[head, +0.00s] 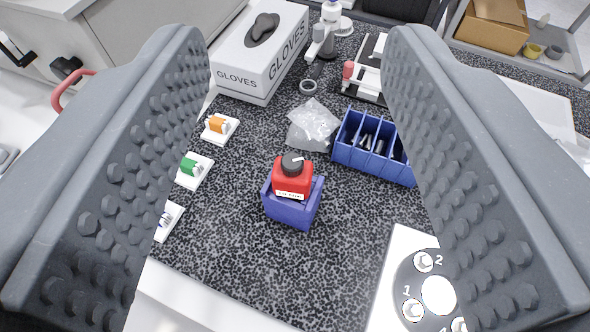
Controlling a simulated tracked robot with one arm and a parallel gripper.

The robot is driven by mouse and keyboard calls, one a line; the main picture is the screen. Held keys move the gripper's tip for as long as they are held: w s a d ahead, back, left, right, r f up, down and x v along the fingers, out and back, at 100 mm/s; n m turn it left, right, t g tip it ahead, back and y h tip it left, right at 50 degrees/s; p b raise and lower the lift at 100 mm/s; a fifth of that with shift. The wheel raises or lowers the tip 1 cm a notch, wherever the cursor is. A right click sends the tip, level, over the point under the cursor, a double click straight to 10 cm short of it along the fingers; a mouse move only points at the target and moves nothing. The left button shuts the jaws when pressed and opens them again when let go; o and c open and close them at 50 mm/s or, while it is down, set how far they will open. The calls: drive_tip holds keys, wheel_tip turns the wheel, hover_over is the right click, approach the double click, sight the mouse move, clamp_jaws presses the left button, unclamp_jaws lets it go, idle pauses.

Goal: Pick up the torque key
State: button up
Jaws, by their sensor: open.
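A red block with a black round knob on top and a white label, which looks like the torque key (293,179), stands upright in a blue holder (290,212) on the speckled bench. The label is too small to read surely. My gripper (298,48) is open, with its two grey studded fingers wide apart at the left and right of the picture. The red block shows in the gap between them, apart from both fingers, and nothing is held. The mirror fixture (391,285), a white plate with a dark disc and numbered screws, is partly hidden by the right finger.
Left of the holder are small white stands with an orange piece (217,124), a green piece (189,167) and a partly hidden one. Behind are a glove box (246,72), clear plastic bags (312,124) and a blue divided bin (352,153). Bare bench surrounds the holder.

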drive_tip(key=shift+o, duration=0.4)
drive_tip(key=shift+w+a+r+n+p, duration=0.1)
drive_tip(key=shift+w+r+n+p, duration=0.15)
drive_tip(key=shift+w+p, duration=0.4)
drive_tip(key=n+g+p, duration=1.5)
drive_tip(key=p, duration=1.8)
hover_over(293, 177)
drive_tip(key=f, duration=1.3)
drive_tip(key=shift+w+a, duration=0.3)
wheel_tip(293, 177, down, 7)
drive_tip(key=shift+r+p, duration=0.1)
drive_tip(key=shift+p, duration=0.2)
drive_tip(key=shift+w+d+f+p, duration=0.15)
drive_tip(key=shift+f+p, duration=0.25)
drive_tip(key=shift+f, duration=1.05)
drive_tip(key=shift+w+d+f+p, duration=0.15)
drive_tip(key=shift+f+p, duration=0.25)
drive_tip(key=shift+f, duration=1.05)
clamp_jaws()
